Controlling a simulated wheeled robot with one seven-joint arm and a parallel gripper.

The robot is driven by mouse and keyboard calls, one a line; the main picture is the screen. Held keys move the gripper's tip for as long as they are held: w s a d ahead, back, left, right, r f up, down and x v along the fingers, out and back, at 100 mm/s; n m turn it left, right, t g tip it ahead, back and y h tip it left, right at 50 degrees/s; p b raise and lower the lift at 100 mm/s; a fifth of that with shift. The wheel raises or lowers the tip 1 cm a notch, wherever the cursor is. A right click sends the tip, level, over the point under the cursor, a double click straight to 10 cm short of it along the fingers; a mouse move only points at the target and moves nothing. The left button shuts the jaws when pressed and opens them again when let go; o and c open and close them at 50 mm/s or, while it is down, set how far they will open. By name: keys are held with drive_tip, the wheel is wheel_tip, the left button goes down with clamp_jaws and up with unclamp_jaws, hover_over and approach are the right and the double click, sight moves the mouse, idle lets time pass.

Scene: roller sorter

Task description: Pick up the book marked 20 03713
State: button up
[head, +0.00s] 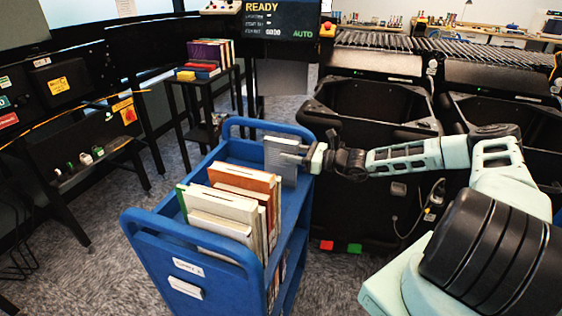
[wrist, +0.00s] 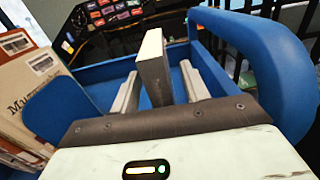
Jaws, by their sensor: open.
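A thin grey book (head: 281,160) stands upright at the far end of the blue cart's top shelf. I cannot read a number on it, so I cannot tell whether it is the one marked 20 03713. My gripper (head: 291,152) reaches in from the right at this book, its jaws open. In the wrist view the book (wrist: 154,62) stands between the two fingers of my gripper (wrist: 159,70), with a gap visible at the right finger. The book's lower part is hidden by the gripper body.
The blue cart (head: 147,232) holds a row of several upright books (head: 240,195) nearer the front; some show at left in the wrist view (wrist: 28,85). The cart's raised blue end handle (wrist: 265,50) is close on the right. Black sorter bins (head: 375,100) stand behind.

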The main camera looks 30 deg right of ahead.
drive_tip(key=shift+w+a, duration=0.3)
drive_tip(key=shift+w, duration=0.1)
clamp_jaws()
drive_tip(key=shift+r, duration=0.1)
